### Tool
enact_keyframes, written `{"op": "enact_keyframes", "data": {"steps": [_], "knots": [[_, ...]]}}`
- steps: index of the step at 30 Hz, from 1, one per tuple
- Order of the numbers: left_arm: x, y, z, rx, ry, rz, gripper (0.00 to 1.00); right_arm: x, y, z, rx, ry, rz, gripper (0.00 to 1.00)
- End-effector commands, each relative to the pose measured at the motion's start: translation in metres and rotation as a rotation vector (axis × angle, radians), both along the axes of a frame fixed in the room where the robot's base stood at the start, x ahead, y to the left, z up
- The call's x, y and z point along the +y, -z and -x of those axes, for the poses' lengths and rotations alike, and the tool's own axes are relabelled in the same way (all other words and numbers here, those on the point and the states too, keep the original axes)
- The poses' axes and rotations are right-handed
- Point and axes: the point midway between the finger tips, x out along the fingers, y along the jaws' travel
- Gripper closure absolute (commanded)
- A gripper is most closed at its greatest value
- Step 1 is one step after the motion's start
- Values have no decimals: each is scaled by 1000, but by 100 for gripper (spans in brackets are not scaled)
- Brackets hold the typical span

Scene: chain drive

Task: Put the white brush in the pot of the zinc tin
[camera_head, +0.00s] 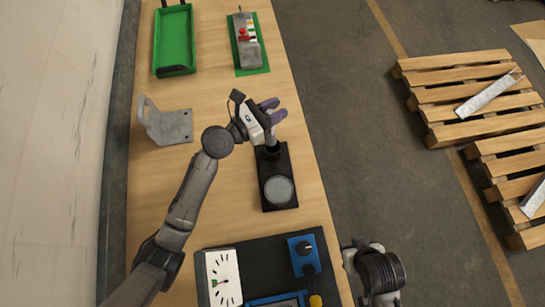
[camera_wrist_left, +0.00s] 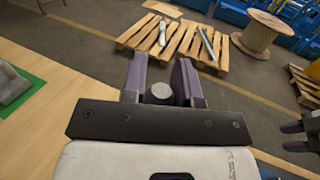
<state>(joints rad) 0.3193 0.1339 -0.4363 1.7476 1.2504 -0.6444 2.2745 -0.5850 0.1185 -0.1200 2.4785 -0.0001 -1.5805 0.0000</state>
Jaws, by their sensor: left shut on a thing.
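My left gripper (camera_head: 272,112) is over the table, above the far end of a black stand. It is shut on a pale, round-ended handle, which I take to be the white brush; its end shows between the fingers in the left wrist view (camera_wrist_left: 160,91). Below the fingers a short grey shaft (camera_head: 272,138) runs down to a dark round opening on the stand (camera_head: 290,165). I cannot tell whether its lower end is inside. A round grey tin top (camera_head: 279,189) sits at the near end of the stand. My right gripper (camera_wrist_left: 295,138) is open and empty at the right edge of the wrist view.
A grey metal bracket (camera_head: 168,125) stands left of the gripper. A green tray (camera_head: 174,40) and a grey device on a green mat (camera_head: 248,45) are at the far end. A dark panel with a white dial (camera_head: 223,279) lies nearer. Wooden pallets (camera_head: 465,85) are on the floor.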

Motion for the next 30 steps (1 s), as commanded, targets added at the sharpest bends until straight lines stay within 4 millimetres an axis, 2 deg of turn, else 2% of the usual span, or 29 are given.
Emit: {"op": "enact_keyframes", "data": {"steps": [1, 9, 17, 24, 30], "knots": [[-2, 9, -2, 0, 6, -1, 96, 0, 7, 0, -2, 1, -2, 57], [-6, 54, -2, 3, 15, 1, 96, 1, 22, -2, -7, 2, -4, 57], [-6, 74, -2, 0, 15, 0, 96, 1, 28, -2, -7, 1, -3, 57], [-6, 103, -2, 2, 14, 1, 96, -1, 40, -2, -8, -3, 4, 57], [-6, 109, -2, -1, 14, 1, 96, -2, 41, -2, -8, -4, 6, 57]]}}
